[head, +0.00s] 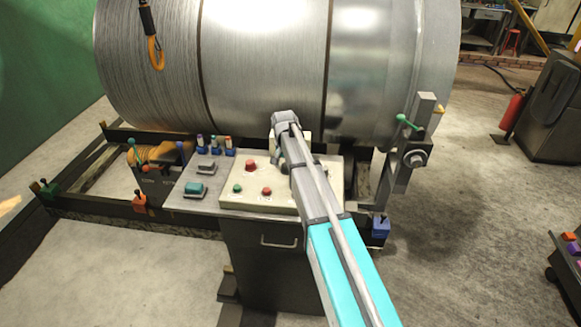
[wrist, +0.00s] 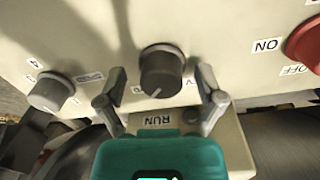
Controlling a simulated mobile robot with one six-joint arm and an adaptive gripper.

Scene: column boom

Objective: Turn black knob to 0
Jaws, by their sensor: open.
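In the wrist view a dark, near-black knob (wrist: 162,66) stands on the cream panel face (wrist: 215,25). A small white pointer line shows on its cap, toward the bottom of the picture. My gripper (wrist: 162,78) is open, with one finger on each side of the knob and visible space on both sides. Partly hidden labels lie beside the fingers; I cannot read them for certain. In the head view my arm reaches over the cream control box (head: 235,196) and hides the knob.
An upside-down RUN label (wrist: 158,119) is below. The head view shows a large steel drum (head: 265,65) behind the console.

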